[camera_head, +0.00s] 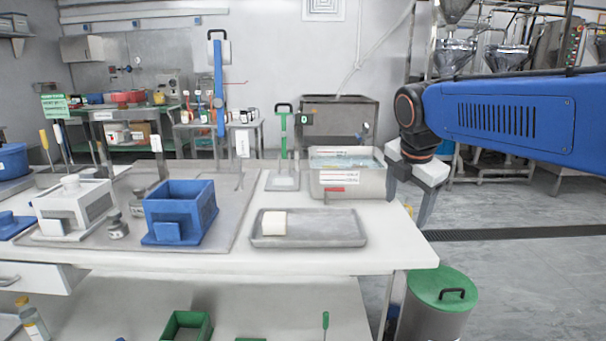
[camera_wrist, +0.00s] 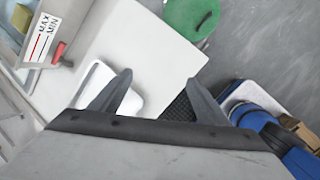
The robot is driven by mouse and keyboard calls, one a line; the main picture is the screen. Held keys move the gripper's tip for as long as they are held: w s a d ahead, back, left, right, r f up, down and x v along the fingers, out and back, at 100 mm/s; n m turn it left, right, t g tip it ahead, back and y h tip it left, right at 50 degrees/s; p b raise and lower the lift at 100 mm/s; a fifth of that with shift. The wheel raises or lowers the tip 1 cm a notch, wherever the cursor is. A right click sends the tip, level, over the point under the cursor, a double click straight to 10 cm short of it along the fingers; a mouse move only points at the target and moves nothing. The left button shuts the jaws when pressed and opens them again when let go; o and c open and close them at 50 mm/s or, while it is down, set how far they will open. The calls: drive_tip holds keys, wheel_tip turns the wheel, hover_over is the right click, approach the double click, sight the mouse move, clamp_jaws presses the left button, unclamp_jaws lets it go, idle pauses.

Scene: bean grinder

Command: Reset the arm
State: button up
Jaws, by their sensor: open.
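My gripper (camera_head: 408,188) hangs at the right end of the white table (camera_head: 280,200), beside the clear-topped basin (camera_head: 347,178). In the wrist view my gripper (camera_wrist: 165,98) shows its two dark fingers spread wide, with nothing between them. The blue arm reaches in from the right in the head view. The wrist view looks down past the table's right end to the floor. Part of the basin with its MAX/MIN label (camera_wrist: 42,38) shows at the upper left there.
A grey tray (camera_head: 340,228) with a cream block (camera_head: 272,223) lies on the table. A blue box (camera_head: 180,210) and a white box (camera_head: 75,207) stand further left. A green-lidded bin (camera_head: 441,288) stands on the floor by the table's right end. The floor at the right is mostly clear.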

drive_tip(key=s+d+f+m, duration=0.2)
drive_tip(key=s+f+m, duration=0.6)
drive_tip(key=s+m, duration=0.4)
drive_tip(key=s+d+f+m+y, duration=0.1)
drive_tip(key=s+d+f+m, duration=0.2)
drive_tip(key=s+f+m, duration=0.6)
drive_tip(key=shift+s+m+t, duration=0.3)
drive_tip(key=shift+s+m, duration=1.1)
drive_tip(key=shift+s, duration=0.7)
